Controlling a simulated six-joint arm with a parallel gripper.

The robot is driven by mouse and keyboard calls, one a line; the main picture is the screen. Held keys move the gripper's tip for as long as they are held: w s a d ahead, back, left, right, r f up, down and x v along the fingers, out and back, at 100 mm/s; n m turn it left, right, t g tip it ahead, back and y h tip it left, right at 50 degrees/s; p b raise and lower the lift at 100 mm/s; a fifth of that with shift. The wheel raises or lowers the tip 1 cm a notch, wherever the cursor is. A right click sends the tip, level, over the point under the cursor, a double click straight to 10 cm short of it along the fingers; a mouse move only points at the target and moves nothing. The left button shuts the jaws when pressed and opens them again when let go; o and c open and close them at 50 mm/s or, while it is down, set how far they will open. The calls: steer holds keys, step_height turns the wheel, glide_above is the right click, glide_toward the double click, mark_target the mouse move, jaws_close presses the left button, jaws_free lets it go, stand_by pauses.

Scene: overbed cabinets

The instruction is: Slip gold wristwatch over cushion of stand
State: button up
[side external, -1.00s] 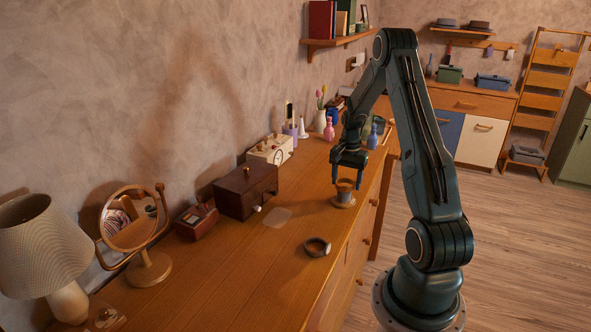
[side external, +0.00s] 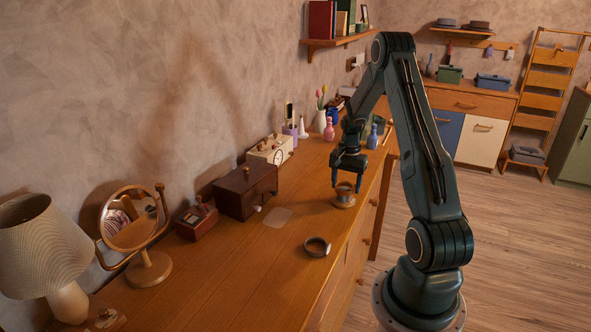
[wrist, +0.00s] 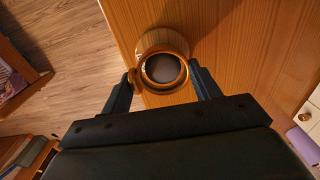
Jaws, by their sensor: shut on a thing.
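The gold wristwatch (wrist: 139,82) is a closed ring between the fingertips of my gripper (wrist: 163,86), which is shut on it. In the side external view my gripper (side external: 346,180) points down at the stand (side external: 343,202), a round wooden base with a short post. The watch shows there as a small brownish ring (side external: 345,187) at the stand's top. In the wrist view the dark round cushion (wrist: 163,68) shows inside the ring, and the pale wooden stand (wrist: 160,40) shows beyond it. How far the band sits down over the cushion I cannot tell.
A second, dark-faced ring-shaped watch (side external: 317,247) lies on the wooden dresser top (side external: 240,280) nearer the camera. A dark wooden box (side external: 246,190), a white clock box (side external: 270,150) and a round mirror (side external: 130,220) stand along the wall. Dresser space around the stand is clear.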

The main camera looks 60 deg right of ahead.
mark_target(346, 189)
steer(key=shift+f, duration=1.6)
stand_by(0.6)
steer(key=o, duration=1.1)
steer(key=shift+r, duration=0.1)
step_height(346, 189, up, 14)
steer(key=shift+f, duration=0.15)
stand_by(0.3)
